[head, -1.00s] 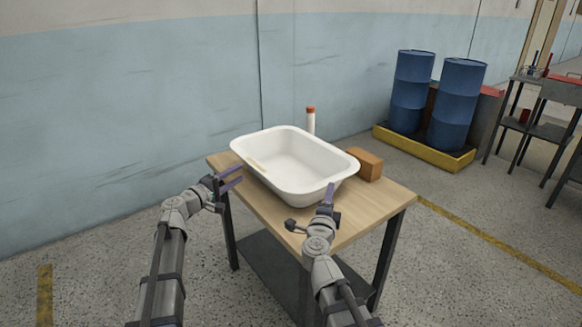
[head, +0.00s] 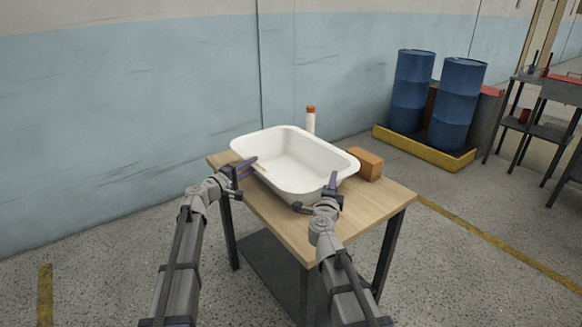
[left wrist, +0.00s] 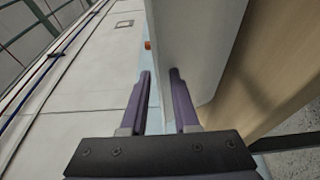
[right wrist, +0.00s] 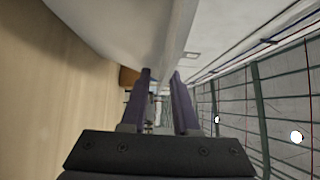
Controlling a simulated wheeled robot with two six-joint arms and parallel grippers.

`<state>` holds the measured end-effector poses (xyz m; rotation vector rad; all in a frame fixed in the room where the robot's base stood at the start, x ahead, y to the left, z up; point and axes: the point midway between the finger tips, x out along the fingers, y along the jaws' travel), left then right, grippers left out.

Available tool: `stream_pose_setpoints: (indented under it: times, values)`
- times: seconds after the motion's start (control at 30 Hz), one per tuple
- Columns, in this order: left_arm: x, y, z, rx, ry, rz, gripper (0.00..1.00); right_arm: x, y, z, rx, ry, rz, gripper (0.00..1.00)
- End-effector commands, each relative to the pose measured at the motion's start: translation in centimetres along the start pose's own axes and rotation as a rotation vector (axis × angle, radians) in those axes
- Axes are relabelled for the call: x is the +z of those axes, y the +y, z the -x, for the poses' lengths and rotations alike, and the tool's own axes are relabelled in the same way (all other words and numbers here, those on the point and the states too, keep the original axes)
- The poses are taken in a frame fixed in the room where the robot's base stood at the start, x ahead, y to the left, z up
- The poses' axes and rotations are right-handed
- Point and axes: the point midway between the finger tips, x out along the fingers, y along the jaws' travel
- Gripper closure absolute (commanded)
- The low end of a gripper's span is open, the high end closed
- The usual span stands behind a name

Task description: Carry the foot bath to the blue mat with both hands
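The foot bath (head: 298,150) is a white rectangular tub resting upright on a wooden-topped table (head: 385,209). My left gripper (head: 243,168) is open at the tub's left end, with one purple finger overlapping the rim. In the left wrist view the open fingers (left wrist: 160,72) are close to the white tub wall (left wrist: 197,40). My right gripper (head: 317,193) is open at the tub's near right end. In the right wrist view its fingers (right wrist: 161,75) point along the tub (right wrist: 130,30). I cannot tell whether either gripper touches the tub. No blue mat is visible.
An orange-brown block (head: 366,164) and a white bottle with an orange cap (head: 310,121) stand behind the tub. Two blue drums (head: 457,105) stand in a yellow tray (head: 420,148) at the back right, near a dark shelf table (head: 545,112).

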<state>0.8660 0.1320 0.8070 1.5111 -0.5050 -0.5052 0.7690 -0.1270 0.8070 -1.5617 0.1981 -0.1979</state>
Motion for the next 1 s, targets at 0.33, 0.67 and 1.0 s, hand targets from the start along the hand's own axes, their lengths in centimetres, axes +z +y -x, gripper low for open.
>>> stream_pose_setpoints:
  times: [0.33, 0.67, 1.0]
  values:
    - [0.01, 0.01, 0.01, 0.0, 0.0, 0.0, 1.0, 0.03, 0.0, 0.01, 0.0, 0.0, 0.0, 1.0]
    - [0.06, 0.0, -0.03, 0.0, -0.002, 0.0, 1.0, 0.08, 0.0, 0.02, 0.0, -0.002, 0.0, 1.0]
    - [0.11, -0.01, -0.05, 0.0, -0.003, 0.0, 1.0, 0.12, 0.01, 0.02, 0.0, -0.003, 0.0, 1.0]
